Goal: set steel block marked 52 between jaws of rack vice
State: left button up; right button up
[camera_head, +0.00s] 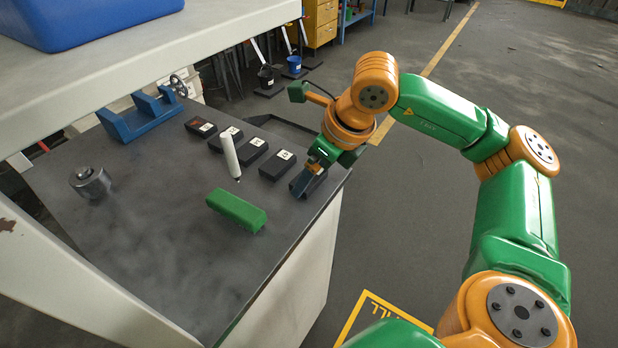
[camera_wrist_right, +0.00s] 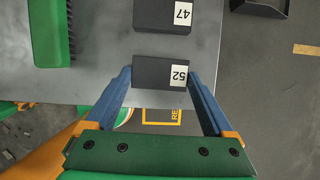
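The steel block marked 52 (camera_wrist_right: 160,73) is dark, with a white label. It is in the right wrist view near the table edge, between the blue fingers of my right gripper (camera_wrist_right: 160,78). The fingers lie close along both sides; I cannot tell whether they press on it. In the head view the right gripper (camera_head: 308,180) is at the near end of the block row and mostly covers this block. The blue rack vice (camera_head: 140,118), with upright jaws and a round handle, stands at the table's far left; its gap looks empty. My left gripper is out of view.
Block 47 (camera_wrist_right: 163,15) lies beside block 52, with more dark labelled blocks (camera_head: 252,151) in the row. A white marker-like stick (camera_head: 230,155) stands upright near a green brush (camera_head: 236,210). A shelf with a blue bin (camera_head: 80,20) overhangs.

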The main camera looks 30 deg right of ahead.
jog(key=c, duration=0.7)
jog(key=shift+o, duration=0.2)
jog(key=shift+w+r, duration=0.1)
jog(key=shift+r, duration=0.35)
jog(key=r, duration=0.3)
jog(key=shift+w+d+r, duration=0.1)
jog(key=shift+d+r, duration=0.05)
jog(key=shift+d, duration=0.15)
jog(key=w+d+r+p, duration=0.3)
jog(key=d+r+p, duration=0.3)
jog(key=d+r, duration=0.5)
jog(key=shift+w+d+r+p, duration=0.1)
jog(key=shift+d+r+p, duration=0.2)
jog(key=shift+r+p, duration=0.65)
jog(key=shift+w+d+r+p, duration=0.1)
jog(key=shift+d+r+p, duration=0.25)
jog(key=shift+r+p, duration=0.6)
jog(key=shift+w+d+r+p, duration=0.1)
jog(key=shift+d+r+p, duration=0.35)
jog(key=shift+p, duration=0.85)
